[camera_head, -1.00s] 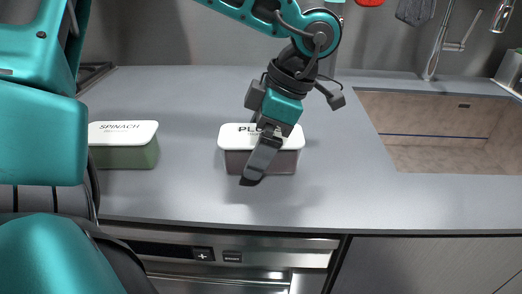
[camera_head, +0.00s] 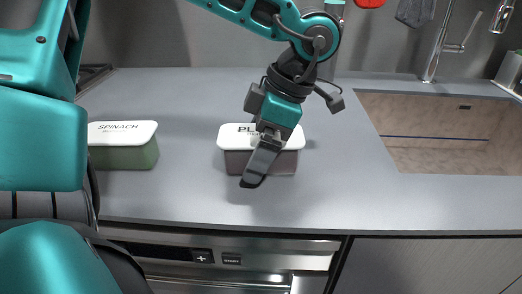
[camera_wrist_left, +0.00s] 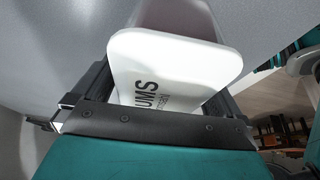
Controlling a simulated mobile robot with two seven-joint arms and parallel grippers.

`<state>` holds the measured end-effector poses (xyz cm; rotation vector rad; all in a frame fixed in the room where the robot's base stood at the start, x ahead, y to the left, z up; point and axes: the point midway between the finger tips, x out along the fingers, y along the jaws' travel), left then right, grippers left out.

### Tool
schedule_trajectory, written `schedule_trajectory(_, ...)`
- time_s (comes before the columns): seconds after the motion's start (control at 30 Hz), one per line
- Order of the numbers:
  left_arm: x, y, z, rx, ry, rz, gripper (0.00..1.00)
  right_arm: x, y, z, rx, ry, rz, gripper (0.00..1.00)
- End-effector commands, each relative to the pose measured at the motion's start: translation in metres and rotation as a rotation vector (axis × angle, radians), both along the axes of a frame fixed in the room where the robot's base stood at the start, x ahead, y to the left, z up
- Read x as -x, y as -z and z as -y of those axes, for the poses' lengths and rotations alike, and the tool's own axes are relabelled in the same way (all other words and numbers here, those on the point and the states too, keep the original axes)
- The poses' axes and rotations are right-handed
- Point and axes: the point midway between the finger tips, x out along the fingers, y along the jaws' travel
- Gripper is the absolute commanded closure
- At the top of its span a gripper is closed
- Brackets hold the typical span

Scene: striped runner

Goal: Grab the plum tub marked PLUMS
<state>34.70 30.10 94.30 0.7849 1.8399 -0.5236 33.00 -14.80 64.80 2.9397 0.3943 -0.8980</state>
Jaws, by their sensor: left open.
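The plum tub (camera_head: 238,163) stands on the grey counter in the middle of the head view, with a white lid over a dark plum body. Its label is partly hidden by my left gripper (camera_head: 262,165), which is open in front of and above it. In the left wrist view the white lid of the plum tub (camera_wrist_left: 185,55) with the letters "UMS" fills the space ahead of the left gripper (camera_wrist_left: 155,100), between its fingers. I cannot tell whether the fingers touch the tub. My right gripper is not in view.
A green tub marked SPINACH (camera_head: 125,153) with a white lid stands at the left on the counter (camera_head: 350,205). A sink (camera_head: 440,130) with a tap (camera_head: 433,60) lies at the right. The counter between plum tub and sink is clear.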

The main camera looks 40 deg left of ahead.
Motion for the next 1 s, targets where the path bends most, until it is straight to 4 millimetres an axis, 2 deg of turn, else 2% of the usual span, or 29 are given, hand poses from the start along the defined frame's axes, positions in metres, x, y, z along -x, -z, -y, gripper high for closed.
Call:
schedule_trajectory(0.37,-0.0001,0.0004,0.0,0.0,0.0,0.0,0.02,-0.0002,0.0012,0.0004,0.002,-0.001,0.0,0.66)
schedule_trajectory(1.0,0.0001,0.0005,0.0001,0.0,0.0,0.0,0.63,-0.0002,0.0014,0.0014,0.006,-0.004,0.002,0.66)
